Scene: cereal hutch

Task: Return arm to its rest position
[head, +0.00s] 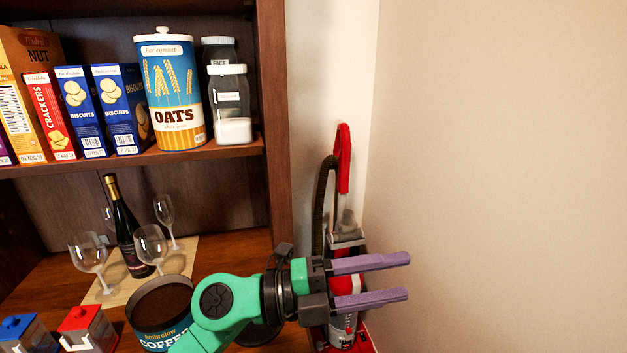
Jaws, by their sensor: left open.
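My left gripper (408,277) is in the head view at the lower middle, on a green arm that comes in from the bottom. Its two purple fingers point right and are spread apart with nothing between them. It is in front of the red and grey vacuum cleaner (343,172) and hides part of it. The forearm passes close to the coffee tin (163,308) and overlaps its right side. My right gripper is not in view.
The wooden hutch (277,120) holds an oats canister (171,85), jars (231,104) and several boxes on its shelf. Below stand a dark bottle (127,225), stemmed glasses (88,253) and containers with blue and red lids. A bare wall (500,150) fills the right side.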

